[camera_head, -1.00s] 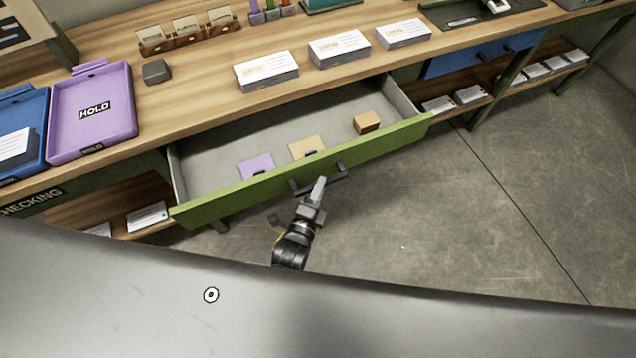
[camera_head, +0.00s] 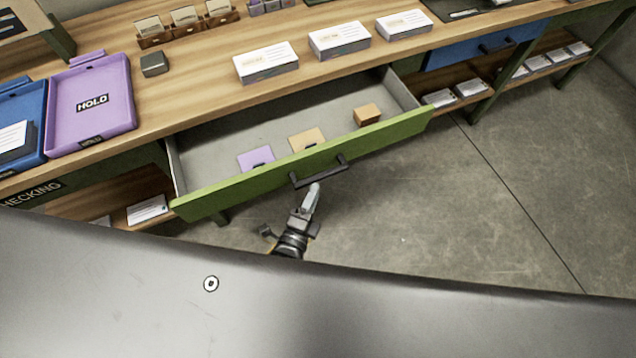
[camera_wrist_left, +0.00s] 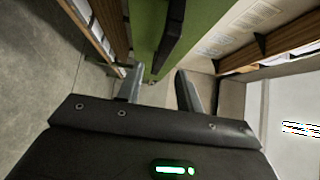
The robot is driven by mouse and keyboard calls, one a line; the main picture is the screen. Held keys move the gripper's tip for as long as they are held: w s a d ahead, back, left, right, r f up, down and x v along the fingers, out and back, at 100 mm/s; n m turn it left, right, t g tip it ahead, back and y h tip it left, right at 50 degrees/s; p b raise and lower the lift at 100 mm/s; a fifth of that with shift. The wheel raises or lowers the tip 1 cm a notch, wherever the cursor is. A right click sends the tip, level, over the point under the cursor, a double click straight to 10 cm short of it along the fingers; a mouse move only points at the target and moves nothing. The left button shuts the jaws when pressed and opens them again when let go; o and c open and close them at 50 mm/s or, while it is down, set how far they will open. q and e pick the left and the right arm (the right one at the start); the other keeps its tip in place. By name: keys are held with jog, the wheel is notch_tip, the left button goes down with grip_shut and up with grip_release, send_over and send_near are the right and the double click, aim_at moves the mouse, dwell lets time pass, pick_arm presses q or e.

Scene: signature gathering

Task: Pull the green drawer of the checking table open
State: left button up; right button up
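The green drawer (camera_head: 235,198) of the checking table stands pulled out, its inside showing. Its dark bar handle (camera_head: 320,172) is on the front face. My left gripper (camera_head: 313,190) is just in front of and below the handle, apart from it. In the left wrist view the fingers (camera_wrist_left: 158,88) are spread with nothing between them. The green front (camera_wrist_left: 205,22) and dark handle (camera_wrist_left: 170,38) lie ahead of them. A purple card (camera_head: 256,158), a tan card (camera_head: 307,139) and a small brown box (camera_head: 367,115) lie in the drawer. My right gripper is not in view.
The wooden tabletop (camera_head: 200,95) carries a purple HOLD tray (camera_head: 92,125), a blue tray (camera_head: 38,108), white paper stacks (camera_head: 266,62) and a dark block (camera_head: 154,64). A blue drawer (camera_head: 470,58) is shut at the right. The floor (camera_head: 450,220) in front is clear.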

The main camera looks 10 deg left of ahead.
pick_arm(q)
jog(key=v, duration=0.5)
jog(key=shift+s+a, duration=0.1)
jog(key=shift+s, duration=0.3)
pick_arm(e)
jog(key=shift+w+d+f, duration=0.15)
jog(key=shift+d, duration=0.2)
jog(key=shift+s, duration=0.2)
